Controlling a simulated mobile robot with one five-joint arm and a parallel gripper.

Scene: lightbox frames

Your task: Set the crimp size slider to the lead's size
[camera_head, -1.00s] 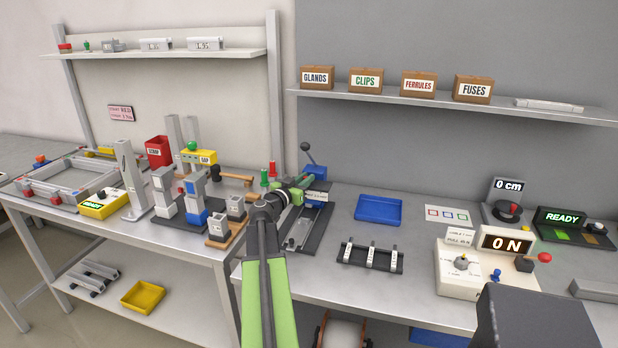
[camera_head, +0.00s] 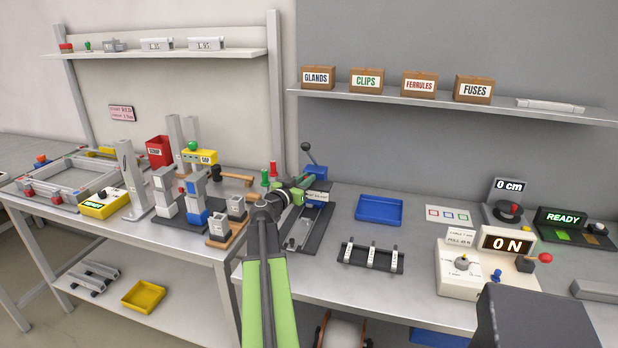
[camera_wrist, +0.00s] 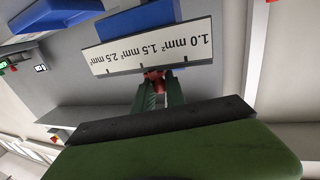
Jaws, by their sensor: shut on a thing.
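The crimp tool (camera_head: 317,172), blue with a black ball-topped lever, stands at the back of the bench in the head view. Its white size label (camera_wrist: 160,45) fills the upper middle of the wrist view, upside down, with 1.0 mm² at right, 1.5 mm² in the middle and 2.5 mm² at left. A red slider knob (camera_wrist: 155,76) sits at the label's edge near the middle mark; its exact alignment is unclear. My gripper (camera_wrist: 158,88) is shut on this knob, which its fingers partly hide. It also shows at the tool in the head view (camera_head: 303,182). I cannot identify the lead.
A blue tray (camera_head: 379,210) and a black rack with white pieces (camera_head: 371,256) stand right of the tool. Red and green posts (camera_head: 268,173) stand close at its left. A tester reading 0 N (camera_head: 507,242) is further right.

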